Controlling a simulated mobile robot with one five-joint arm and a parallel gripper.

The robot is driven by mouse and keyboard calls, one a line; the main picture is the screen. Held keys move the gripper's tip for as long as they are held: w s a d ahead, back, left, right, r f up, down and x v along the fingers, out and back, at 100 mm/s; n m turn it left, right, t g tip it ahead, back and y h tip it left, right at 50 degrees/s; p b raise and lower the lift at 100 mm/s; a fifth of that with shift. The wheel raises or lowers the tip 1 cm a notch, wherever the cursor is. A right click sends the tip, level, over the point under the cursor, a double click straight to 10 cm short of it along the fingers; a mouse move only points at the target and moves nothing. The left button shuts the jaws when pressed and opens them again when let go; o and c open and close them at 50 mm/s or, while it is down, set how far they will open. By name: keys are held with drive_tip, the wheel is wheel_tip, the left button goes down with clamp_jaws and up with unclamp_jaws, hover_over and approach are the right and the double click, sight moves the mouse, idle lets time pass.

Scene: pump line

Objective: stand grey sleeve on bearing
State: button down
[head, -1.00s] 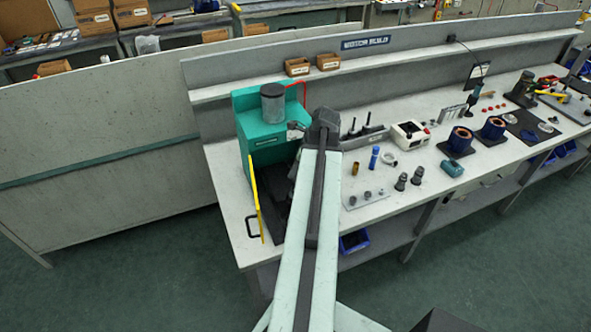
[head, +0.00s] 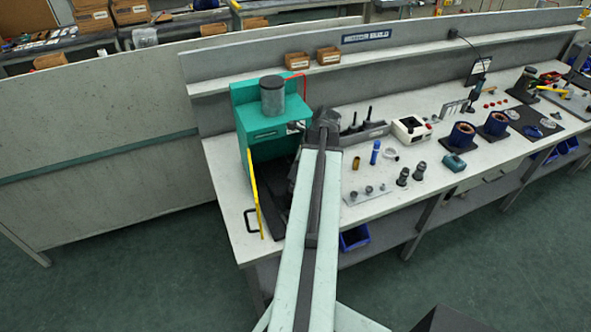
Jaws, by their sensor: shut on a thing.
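My arm reaches up the middle of the head view to a dark joint above the bench, beside the green press (head: 263,122). My gripper and anything in it do not show; the arm hides that area. I cannot pick out the grey sleeve for certain. Two dark grey stepped parts (head: 410,175) stand on the bench right of my arm. A pale ring (head: 390,153) lies behind them, but I cannot tell whether it is the bearing.
A yellow upright guard (head: 255,195) stands at the press's front left. A light plate with small grey parts (head: 368,193) lies right of my arm. Further right are a white box (head: 411,129), a teal tool (head: 453,163) and blue-and-copper cylinders (head: 460,138).

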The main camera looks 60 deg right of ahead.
drive_tip(key=shift+f, duration=0.35)
drive_tip(key=c, duration=1.2)
unclamp_jaws()
drive_tip(key=shift+o, duration=1.3)
wheel_tip(320, 180, up, 6)
drive_tip(key=p, duration=0.5)
drive_tip(key=shift+p, duration=0.35)
drive_tip(key=shift+r, duration=0.1)
